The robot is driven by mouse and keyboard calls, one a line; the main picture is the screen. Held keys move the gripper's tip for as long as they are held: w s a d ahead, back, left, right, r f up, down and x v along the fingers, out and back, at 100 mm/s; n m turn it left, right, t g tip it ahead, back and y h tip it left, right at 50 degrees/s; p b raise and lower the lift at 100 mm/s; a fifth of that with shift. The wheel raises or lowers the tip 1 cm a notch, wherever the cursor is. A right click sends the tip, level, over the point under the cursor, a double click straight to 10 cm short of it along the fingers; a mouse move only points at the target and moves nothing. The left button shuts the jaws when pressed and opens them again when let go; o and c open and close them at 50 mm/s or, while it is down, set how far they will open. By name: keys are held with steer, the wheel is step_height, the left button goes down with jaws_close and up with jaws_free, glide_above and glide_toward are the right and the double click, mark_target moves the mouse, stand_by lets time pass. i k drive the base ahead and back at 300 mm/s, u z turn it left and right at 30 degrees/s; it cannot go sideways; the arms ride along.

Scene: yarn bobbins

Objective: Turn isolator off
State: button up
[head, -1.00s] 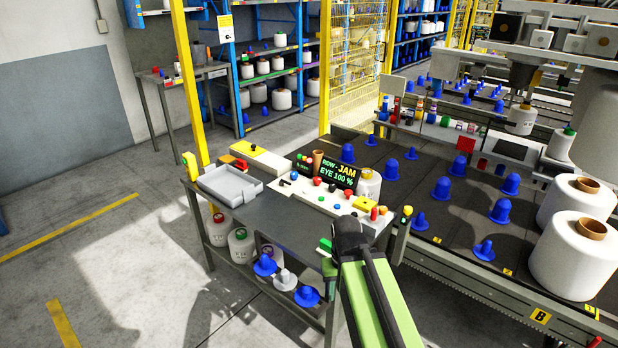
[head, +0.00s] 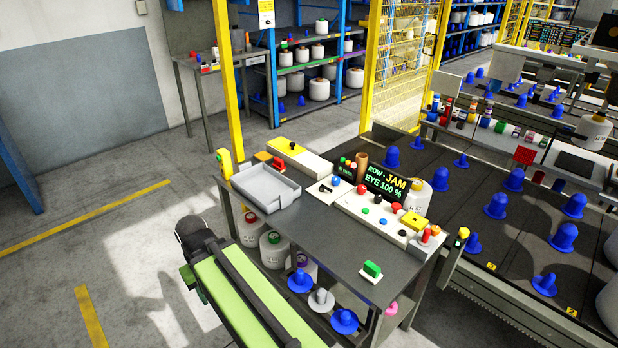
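No label that reads isolator is legible, so I cannot tell for sure which control it is. On the workbench, a pale box with a yellow top carries a dark knob (head: 292,146). A red and yellow block (head: 270,159) sits just left of it. A yellow block (head: 414,220) sits at the panel's right part. My gripper's fingers do not show.
A grey tray (head: 265,187) lies on the bench's left side. A yellow post (head: 226,75) rises behind the bench. Open floor lies to the left.

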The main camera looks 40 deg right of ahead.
mark_target(361, 188)
steer(key=u, duration=0.2)
steer(key=i, duration=1.25)
steer(key=z, duration=0.2)
